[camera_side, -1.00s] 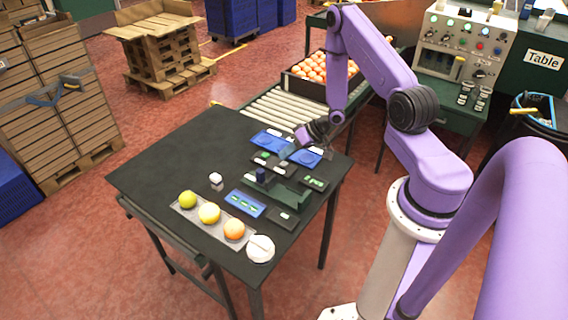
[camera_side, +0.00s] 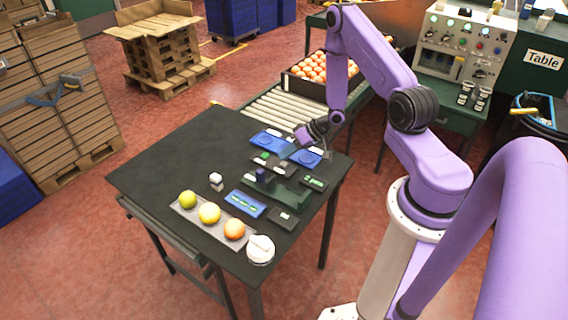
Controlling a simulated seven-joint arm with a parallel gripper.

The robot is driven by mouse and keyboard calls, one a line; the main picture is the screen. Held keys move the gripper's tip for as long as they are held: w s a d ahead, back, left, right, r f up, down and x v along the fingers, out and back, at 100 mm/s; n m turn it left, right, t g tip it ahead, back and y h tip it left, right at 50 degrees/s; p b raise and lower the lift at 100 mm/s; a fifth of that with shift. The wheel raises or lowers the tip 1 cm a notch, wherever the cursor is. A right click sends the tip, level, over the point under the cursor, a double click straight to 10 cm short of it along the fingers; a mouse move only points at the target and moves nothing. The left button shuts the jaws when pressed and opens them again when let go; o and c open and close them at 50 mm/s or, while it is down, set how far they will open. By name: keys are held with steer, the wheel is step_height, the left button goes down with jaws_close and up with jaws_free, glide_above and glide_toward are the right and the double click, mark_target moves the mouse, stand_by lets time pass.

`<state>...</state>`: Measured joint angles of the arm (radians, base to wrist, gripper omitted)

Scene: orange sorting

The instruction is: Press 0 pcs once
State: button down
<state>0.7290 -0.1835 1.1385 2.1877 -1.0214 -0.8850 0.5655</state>
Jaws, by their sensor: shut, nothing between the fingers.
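My gripper (camera_side: 290,155) is shut and empty, pointing down over the far right part of the black table. One box there shows a small green patch. A box with green markings (camera_side: 314,182) lies to the right of the dark green device (camera_side: 275,189). The labels are too small to read, so I cannot tell which button is "0 pcs".
A tray (camera_side: 188,215) with a green, a yellow and an orange fruit lies at the table's front, beside a white round object (camera_side: 260,250). A small white block (camera_side: 216,179) stands mid-table. A roller conveyor (camera_side: 291,108) and an orange crate (camera_side: 291,86) are behind. The table's left part is clear.

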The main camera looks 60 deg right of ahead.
mark_target(287, 163)
steer(key=shift+f, duration=0.15)
steer(key=shift+f, duration=0.3)
steer(key=shift+f, duration=0.5)
stand_by(0.9)
steer(key=shift+r, duration=0.95)
steer(key=shift+r, duration=2.5)
